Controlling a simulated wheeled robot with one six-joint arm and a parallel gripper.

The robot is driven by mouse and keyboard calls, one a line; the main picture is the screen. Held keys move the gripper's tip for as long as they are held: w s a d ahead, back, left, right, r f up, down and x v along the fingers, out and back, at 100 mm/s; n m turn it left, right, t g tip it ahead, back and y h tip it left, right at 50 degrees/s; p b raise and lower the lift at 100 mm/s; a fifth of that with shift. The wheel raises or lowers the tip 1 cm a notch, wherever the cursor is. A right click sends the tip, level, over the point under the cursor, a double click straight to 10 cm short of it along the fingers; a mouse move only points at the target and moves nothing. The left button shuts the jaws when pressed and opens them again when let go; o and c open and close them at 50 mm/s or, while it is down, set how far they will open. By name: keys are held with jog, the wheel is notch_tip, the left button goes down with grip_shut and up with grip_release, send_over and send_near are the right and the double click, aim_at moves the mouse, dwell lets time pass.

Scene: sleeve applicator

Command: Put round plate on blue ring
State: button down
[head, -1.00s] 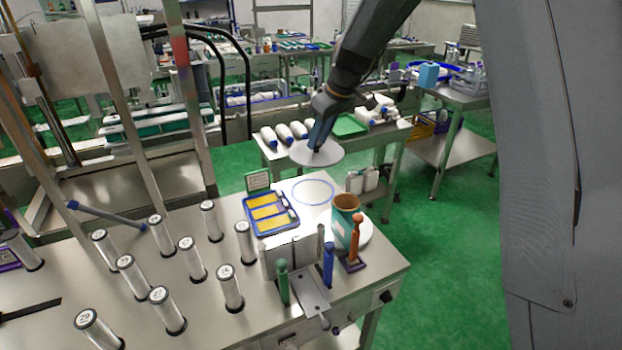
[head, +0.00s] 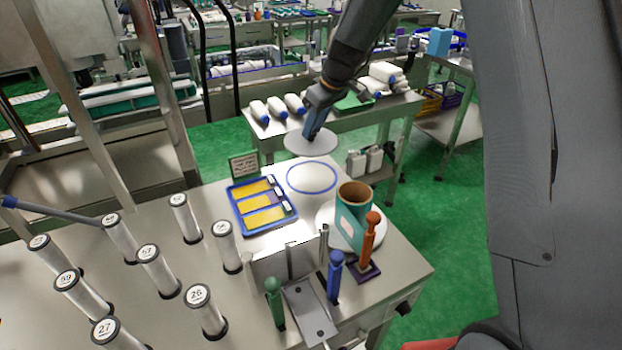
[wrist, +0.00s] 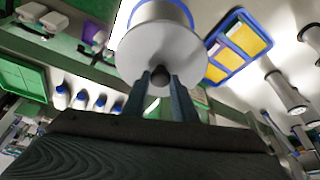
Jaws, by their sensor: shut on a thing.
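The round plate (head: 298,147) is a light grey disc. It hangs in the air near the back edge of the work table, above and slightly behind the blue ring in the head view. My gripper (head: 311,136) is shut on the dark knob in the plate's middle. The wrist view shows the two fingers (wrist: 160,83) around the knob, with the plate (wrist: 150,45) beyond them. The blue ring (head: 290,186) is a thin outline on the white-lit tabletop, with nothing on it. Part of its outline (wrist: 191,16) shows past the plate in the wrist view.
A blue tray with yellow pads (head: 240,220) lies left of the ring. A teal and brown tube (head: 352,215) stands on a white disc (head: 326,228) to its right. A small sign (head: 243,166) stands behind the tray. Numbered cylinders (head: 183,217) fill the table's left.

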aim_at(315, 130)
jog(key=f, duration=0.1)
jog(key=w+f+b, duration=0.1)
jog(key=shift+f, duration=0.4)
notch_tip(315, 130, down, 10)
jog(key=p, duration=0.3)
jog(key=shift+f, duration=0.2)
jog(key=c, duration=1.4)
grip_release()
jog(key=shift+c, duration=0.2)
jog(key=shift+r, duration=0.1)
jog(key=shift+d+r, duration=0.1)
jog(key=shift+r, duration=0.15)
jog(key=b+v, duration=0.4)
jog(key=v, duration=0.7)
jog(key=shift+s+d+r, duration=0.1)
jog(key=shift+s+r, duration=0.1)
jog(key=shift+r, duration=0.05)
